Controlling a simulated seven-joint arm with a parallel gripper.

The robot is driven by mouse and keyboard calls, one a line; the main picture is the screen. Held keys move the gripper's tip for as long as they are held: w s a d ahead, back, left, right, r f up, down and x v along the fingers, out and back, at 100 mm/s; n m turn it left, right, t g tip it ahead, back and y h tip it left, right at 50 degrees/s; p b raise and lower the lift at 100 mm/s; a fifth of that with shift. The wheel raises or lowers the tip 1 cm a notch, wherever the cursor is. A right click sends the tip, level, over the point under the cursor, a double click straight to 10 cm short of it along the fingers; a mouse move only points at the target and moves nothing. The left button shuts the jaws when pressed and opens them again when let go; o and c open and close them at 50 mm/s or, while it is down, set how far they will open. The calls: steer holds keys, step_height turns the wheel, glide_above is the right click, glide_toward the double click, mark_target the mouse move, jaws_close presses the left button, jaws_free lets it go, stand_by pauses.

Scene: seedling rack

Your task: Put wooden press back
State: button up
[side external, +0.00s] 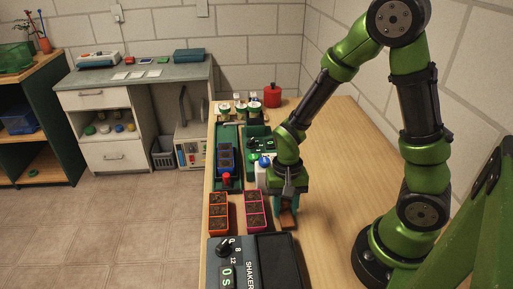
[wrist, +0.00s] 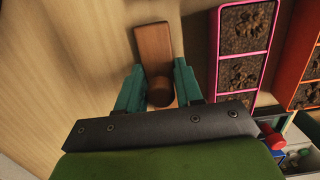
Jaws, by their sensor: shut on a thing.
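The wooden press (wrist: 153,45) is a brown block with a round knob. In the wrist view its knob (wrist: 160,92) sits between the two teal fingers of my gripper (wrist: 160,90), which is shut on it. In the side view the press (side external: 287,222) is at the lower end of my gripper (side external: 288,204), over the wooden table just right of the pink-rimmed seedling tray (side external: 255,211). Whether the press touches the table is hard to tell.
An orange-rimmed tray (side external: 218,212) stands left of the pink one. A black shaker (side external: 265,262) is in front. Green racks (side external: 229,153) with blue and red items lie behind. A red canister (side external: 272,96) stands at the back. The table's right part (side external: 335,165) is clear.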

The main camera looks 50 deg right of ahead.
steer(key=o, duration=1)
steer(key=shift+f, duration=0.1)
step_height(320, 180, up, 16)
steer(key=w+d, duration=0.1)
steer(key=d, duration=0.1)
steer(key=s+a+r+n+t, duration=0.1)
steer(key=r+t, duration=0.1)
steer(key=s+r+n+t, duration=0.2)
steer(key=r+t, duration=0.1)
steer(key=s+a+r+n+t+y, duration=0.1)
steer(key=r+n+t, duration=0.1)
steer(key=r+t, duration=0.1)
steer(key=shift+s+a, duration=0.15)
steer(key=shift+a, duration=0.2)
